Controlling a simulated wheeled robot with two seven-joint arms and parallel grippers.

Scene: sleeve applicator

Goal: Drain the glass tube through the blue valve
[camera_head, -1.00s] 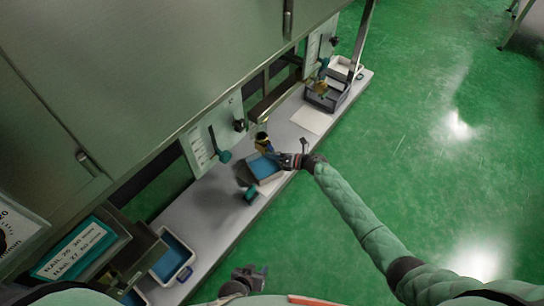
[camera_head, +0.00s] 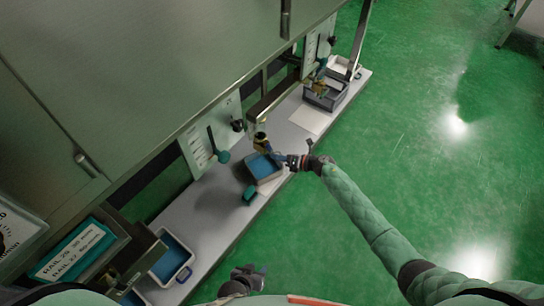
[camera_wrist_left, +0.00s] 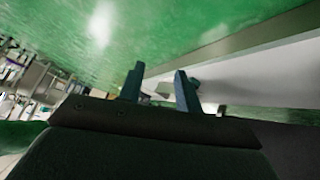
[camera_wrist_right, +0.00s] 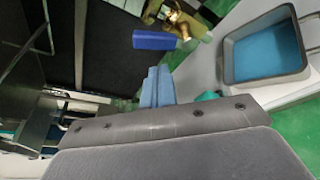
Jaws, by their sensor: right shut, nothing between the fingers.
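The blue valve handle (camera_wrist_right: 154,40) lies to the left of its brass valve body (camera_wrist_right: 182,22) in the right wrist view. In the head view the brass valve (camera_head: 261,141) stands above the bench by the blue-lined tray (camera_head: 262,168). My right gripper (camera_wrist_right: 158,84) is shut and empty, with its fingertips close to the blue handle but apart from it. It also shows in the head view (camera_head: 279,157), beside the valve and over the tray's edge. My left gripper (camera_wrist_left: 158,80) is open and empty, low in the head view (camera_head: 258,271). I cannot make out the glass tube clearly.
A teal-handled lever (camera_head: 222,156) hangs at a white panel left of the valve. A teal block (camera_head: 250,194) sits near the bench's front edge. A grey bin (camera_head: 326,94) stands farther along the bench (camera_head: 210,215). The green floor (camera_head: 440,150) is clear.

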